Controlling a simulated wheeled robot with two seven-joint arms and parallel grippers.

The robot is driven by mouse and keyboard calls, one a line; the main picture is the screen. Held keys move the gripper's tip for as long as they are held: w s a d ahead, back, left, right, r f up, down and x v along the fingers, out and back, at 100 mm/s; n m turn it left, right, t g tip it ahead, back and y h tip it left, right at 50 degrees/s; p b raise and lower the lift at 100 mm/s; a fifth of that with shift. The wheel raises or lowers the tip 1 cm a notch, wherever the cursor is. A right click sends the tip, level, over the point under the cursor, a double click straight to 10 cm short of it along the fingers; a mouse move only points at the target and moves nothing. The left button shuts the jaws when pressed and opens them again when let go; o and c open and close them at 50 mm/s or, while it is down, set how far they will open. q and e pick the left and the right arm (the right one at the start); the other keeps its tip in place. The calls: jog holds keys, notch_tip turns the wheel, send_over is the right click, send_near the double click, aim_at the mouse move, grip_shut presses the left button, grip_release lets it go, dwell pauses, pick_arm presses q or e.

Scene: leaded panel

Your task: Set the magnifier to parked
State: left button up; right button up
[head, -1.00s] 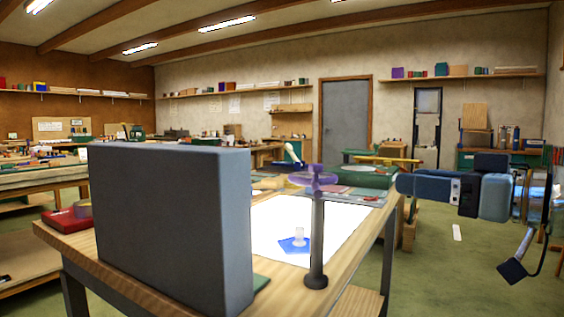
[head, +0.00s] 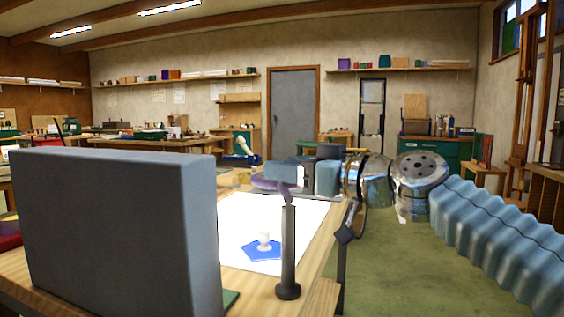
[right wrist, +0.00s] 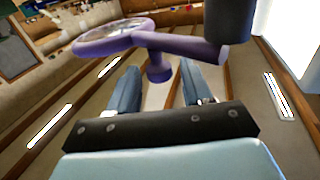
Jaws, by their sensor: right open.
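The magnifier stands at the table's near right edge on a dark post (head: 288,250), with a purple swing arm (head: 272,187) on top. In the right wrist view the purple lens ring (right wrist: 112,36) is at upper left, joined by its arm to the dark post at the top. A purple knob (right wrist: 158,70) shows under the arm. My right gripper (right wrist: 157,78) is open, its blue fingers either side of the knob in that view; I see no contact. In the head view my right gripper (head: 280,172) is behind the post top, its fingertips partly hidden. My left gripper is out of view.
A large grey block (head: 115,235) stands on the table at the left and hides much of it. A white sheet (head: 310,212) lies behind the post, with a blue piece (head: 262,251) and a small pale knob on it. Green floor is open at the right.

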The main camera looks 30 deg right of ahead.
jog(key=shift+x, duration=0.75)
grip_shut()
